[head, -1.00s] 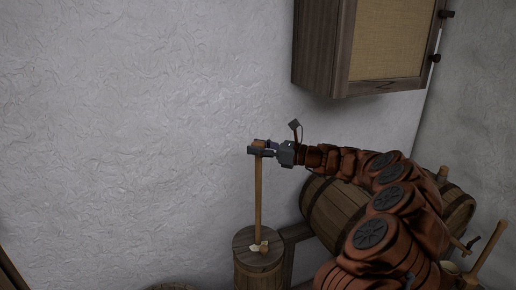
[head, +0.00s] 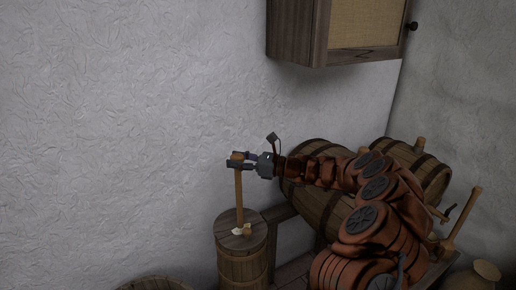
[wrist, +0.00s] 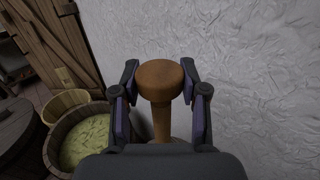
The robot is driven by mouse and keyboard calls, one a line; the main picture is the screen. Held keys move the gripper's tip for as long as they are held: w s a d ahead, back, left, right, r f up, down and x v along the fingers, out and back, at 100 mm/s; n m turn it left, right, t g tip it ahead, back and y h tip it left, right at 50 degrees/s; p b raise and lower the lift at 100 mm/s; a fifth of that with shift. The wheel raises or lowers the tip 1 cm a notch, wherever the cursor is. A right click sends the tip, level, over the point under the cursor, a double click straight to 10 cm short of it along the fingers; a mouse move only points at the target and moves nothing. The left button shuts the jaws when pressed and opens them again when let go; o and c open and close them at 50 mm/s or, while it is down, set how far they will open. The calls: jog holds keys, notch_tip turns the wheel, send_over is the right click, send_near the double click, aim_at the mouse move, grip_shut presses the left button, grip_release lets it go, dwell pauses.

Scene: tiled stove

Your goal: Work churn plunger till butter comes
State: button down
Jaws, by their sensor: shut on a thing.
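The butter churn (head: 242,264) is an upright, hooped wooden vessel with a round lid, at the lower middle of the head view. Its plunger rod (head: 239,198) rises upright through the lid. Pale yellowish lumps (head: 241,231) lie on the lid around the rod. My gripper (head: 236,161) is shut on the rod's top end, above the lid. In the wrist view my gripper's fingers stand on both sides of the plunger's round brown knob (wrist: 160,78). The churn's inside and the plunger's lower end are hidden.
A large barrel (head: 310,205) lies on a wooden stand right of the churn, partly behind my arm. A wall cabinet (head: 292,35) hangs above. A tub of pale green shreds (wrist: 88,145) shows in the wrist view. The wall left of the churn is bare.

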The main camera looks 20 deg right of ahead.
jog(key=shift+f, duration=0.6)
jog(key=c, duration=0.6)
grip_release()
jog(key=v, duration=1.2)
